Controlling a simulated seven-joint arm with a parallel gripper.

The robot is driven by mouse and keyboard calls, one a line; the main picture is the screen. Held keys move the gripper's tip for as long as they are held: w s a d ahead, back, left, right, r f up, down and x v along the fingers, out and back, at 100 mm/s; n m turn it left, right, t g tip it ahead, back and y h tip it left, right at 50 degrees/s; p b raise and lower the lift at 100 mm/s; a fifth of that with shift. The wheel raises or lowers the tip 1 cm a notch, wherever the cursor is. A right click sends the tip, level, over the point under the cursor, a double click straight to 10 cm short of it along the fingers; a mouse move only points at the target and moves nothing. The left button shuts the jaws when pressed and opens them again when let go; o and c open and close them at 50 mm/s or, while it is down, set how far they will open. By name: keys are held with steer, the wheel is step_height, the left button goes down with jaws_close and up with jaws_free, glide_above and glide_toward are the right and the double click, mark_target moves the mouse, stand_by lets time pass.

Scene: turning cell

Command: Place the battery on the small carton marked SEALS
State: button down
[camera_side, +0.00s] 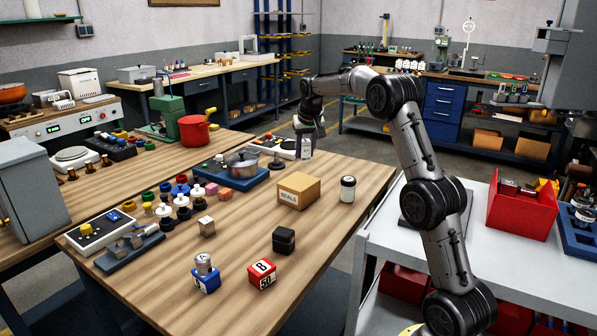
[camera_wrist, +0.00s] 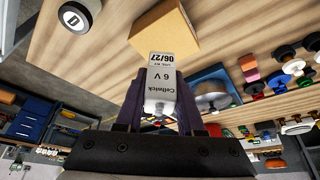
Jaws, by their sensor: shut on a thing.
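The small carton marked SEALS (camera_side: 292,195) is a closed brown box on the wooden table, near its far right part. It also shows in the wrist view (camera_wrist: 190,38). The battery (camera_wrist: 161,82) is a pale grey block labelled Cellwick 6 V, between the two dark fingers of my gripper (camera_wrist: 160,105). In the side view my gripper (camera_side: 307,131) holds the battery (camera_side: 307,147) beyond the carton, above it in the picture. Its top is hidden by the fingers. The carton's top is bare.
A white jar with a black lid (camera_side: 348,190) stands just right of the carton. A pot on a blue base (camera_side: 243,165) is to the left. Bare wood surrounds the carton's front.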

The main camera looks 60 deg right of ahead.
glide_above(297, 178)
steer(key=s+a, duration=0.1)
step_height(297, 178, down, 6)
steer(key=shift+s+r, duration=0.15)
steer(key=shift+r, duration=0.1)
steer(key=shift+f, duration=1.55)
steer(key=shift+f, duration=0.2)
steer(key=c, duration=0.5)
jaws_free()
steer(key=shift+r, duration=0.1)
